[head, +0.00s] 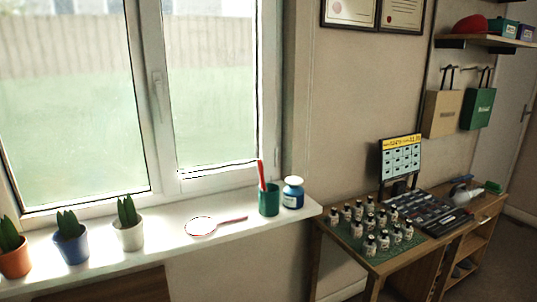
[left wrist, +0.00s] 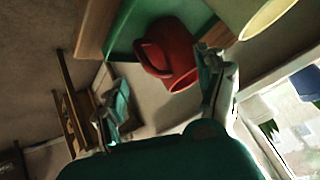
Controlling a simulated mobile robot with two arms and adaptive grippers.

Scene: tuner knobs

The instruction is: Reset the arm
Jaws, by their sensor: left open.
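My left gripper (left wrist: 163,88) shows in the left wrist view, with its two fingers spread apart and nothing held between them. A red mug-like object (left wrist: 168,52) appears beyond the fingers, close to the right finger in the picture; I cannot tell the distance between them. Neither gripper shows in the head view. A dark control console (head: 430,210) lies on the wooden desk (head: 375,268) at the right of the head view; its separate knobs are too small to make out.
A screen (head: 401,158) stands behind the console. Several small bottles sit on a green mat (head: 345,238). The windowsill (head: 165,238) holds potted plants, a hand mirror (head: 203,226), a green cup (head: 269,202) and a blue jar (head: 292,194). A shelf (head: 490,42) hangs upper right.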

